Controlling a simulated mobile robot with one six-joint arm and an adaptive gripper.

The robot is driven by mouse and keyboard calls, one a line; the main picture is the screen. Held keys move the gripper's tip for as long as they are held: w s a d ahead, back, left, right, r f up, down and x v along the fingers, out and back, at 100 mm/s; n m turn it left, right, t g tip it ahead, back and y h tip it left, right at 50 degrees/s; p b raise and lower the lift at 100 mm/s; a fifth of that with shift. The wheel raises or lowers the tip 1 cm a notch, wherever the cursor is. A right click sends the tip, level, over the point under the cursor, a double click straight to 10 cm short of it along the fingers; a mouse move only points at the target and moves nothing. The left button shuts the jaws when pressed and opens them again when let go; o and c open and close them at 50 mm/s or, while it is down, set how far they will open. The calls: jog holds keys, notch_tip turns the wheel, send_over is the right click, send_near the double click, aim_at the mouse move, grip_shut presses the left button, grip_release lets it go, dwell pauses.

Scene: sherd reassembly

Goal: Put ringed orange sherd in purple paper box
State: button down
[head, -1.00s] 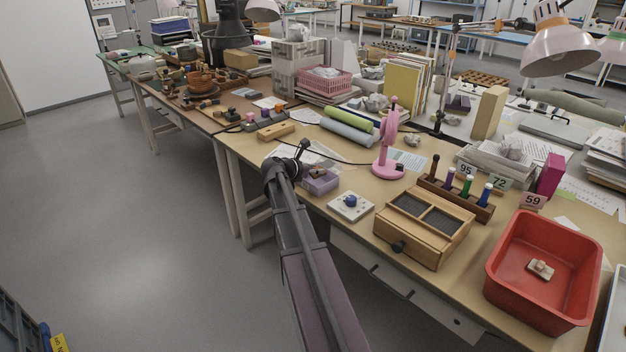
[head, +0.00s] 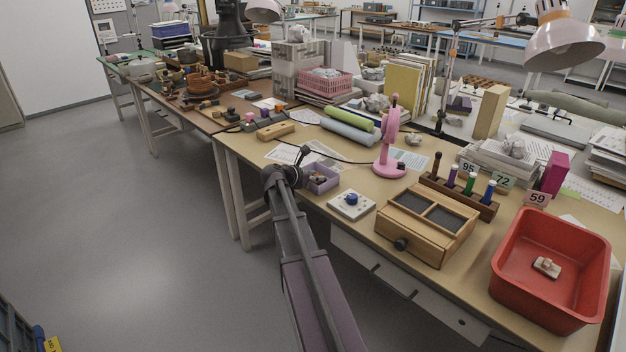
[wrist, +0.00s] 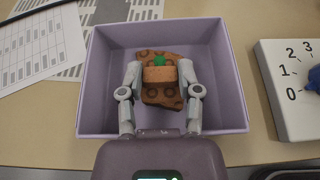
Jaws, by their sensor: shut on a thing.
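The purple paper box (wrist: 236,112) is open-topped and fills the middle of the wrist view. In the head view the box (head: 331,185) stands near the table's front edge, partly hidden by my arm. The ringed orange sherd (wrist: 150,97) is brown-orange, with ring marks, a raised block on top and a green spot. My gripper (wrist: 160,75) is shut on the sherd's raised block, one finger on each side. The sherd shows within the box's walls. I cannot tell whether it touches the floor of the box.
A white dial plate (head: 351,205) with a blue knob is right of the box. A wooden case (head: 425,225), a pink stand (head: 389,150) and a red tub (head: 550,290) holding a pale piece are farther right. Printed sheets (wrist: 40,45) lie behind the box at left.

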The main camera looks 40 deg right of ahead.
jog(key=shift+f, duration=0.15)
jog(key=shift+c, duration=1.5)
grip_release()
jog(key=shift+r, duration=0.2)
jog(key=shift+a+r, duration=0.15)
jog(key=shift+a, duration=0.15)
jog(key=p+v, duration=0.4)
jog(key=v, duration=0.7)
jog(key=shift+a+p, duration=0.2)
jog(key=shift+p, duration=0.2)
